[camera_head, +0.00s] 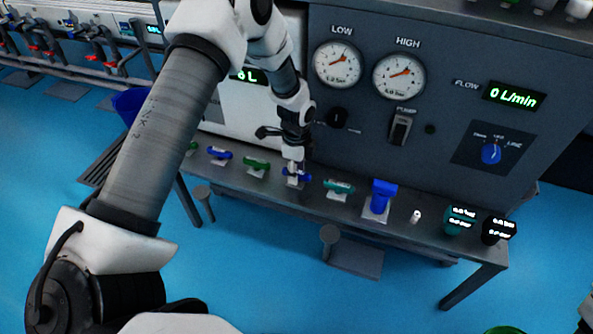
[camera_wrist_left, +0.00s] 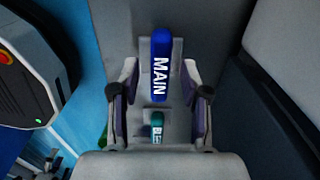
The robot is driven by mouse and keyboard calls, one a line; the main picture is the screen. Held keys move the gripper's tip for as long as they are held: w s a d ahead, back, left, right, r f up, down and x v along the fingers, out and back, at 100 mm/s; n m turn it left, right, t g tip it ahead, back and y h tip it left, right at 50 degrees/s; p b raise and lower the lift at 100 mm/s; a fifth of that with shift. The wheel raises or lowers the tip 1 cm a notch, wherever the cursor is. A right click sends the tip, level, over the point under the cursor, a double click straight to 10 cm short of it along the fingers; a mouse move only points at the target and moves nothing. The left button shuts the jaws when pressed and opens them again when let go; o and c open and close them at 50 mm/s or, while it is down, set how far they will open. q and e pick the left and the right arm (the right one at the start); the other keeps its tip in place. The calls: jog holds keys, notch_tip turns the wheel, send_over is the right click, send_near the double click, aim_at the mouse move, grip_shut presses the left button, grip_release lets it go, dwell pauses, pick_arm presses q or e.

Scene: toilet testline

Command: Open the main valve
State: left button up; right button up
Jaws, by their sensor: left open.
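The main valve has a blue lever handle (camera_wrist_left: 161,62) with the word MAIN on it, seen in the left wrist view on a grey plate. In the head view the blue handle (camera_head: 303,175) sits on the bench, partly hidden by my gripper. My left gripper (camera_head: 293,168) is just above it, pointing down. In the left wrist view my open left gripper (camera_wrist_left: 160,80) has one finger on each side of the handle, with visible gaps. Whether the fingers reach down to the handle's height is unclear.
A teal handle (camera_head: 340,187) marked with letters starting "BL" is beside the main valve. Green (camera_head: 257,163) and blue (camera_head: 220,152) handles are to the left, a larger blue fitting (camera_head: 380,197) to the right. The panel (camera_head: 350,150) with LOW and HIGH gauges rises behind.

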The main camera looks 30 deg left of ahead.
pick_arm(q)
grip_shut()
jog(key=shift+r, duration=0.1)
